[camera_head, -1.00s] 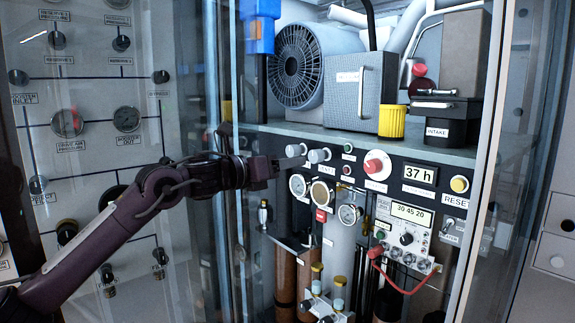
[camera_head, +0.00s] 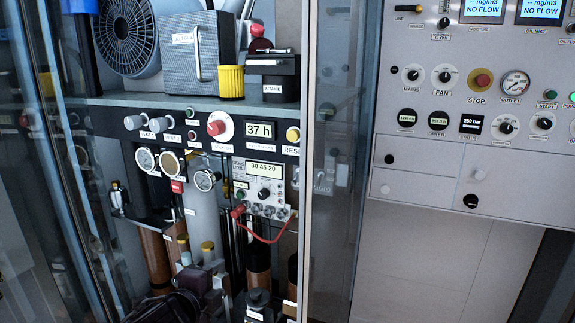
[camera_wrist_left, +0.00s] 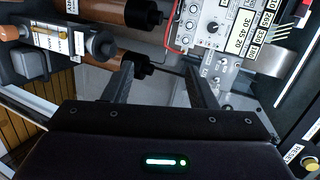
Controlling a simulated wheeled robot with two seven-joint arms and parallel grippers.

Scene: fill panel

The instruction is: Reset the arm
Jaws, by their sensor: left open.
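My left arm shows only as a dark, partly cut-off shape (camera_head: 165,305) at the bottom of the head view, low in front of the open cabinet. In the left wrist view my left gripper (camera_wrist_left: 160,88) has its two dark fingers spread apart with nothing between them. Beyond the fingers are copper-coloured cylinders (camera_wrist_left: 98,15) and a white instrument box (camera_wrist_left: 212,25) with a row of numbers. I cannot tell how far the fingertips are from them. My right gripper is in neither view.
The cabinet holds gauges (camera_head: 205,180), a red-cabled instrument box (camera_head: 262,185), and a shelf with a fan (camera_head: 127,35) and a yellow cap (camera_head: 231,82). Glass door edges (camera_head: 335,150) flank it. A control panel (camera_head: 475,100) stands at right, with plain panelling below.

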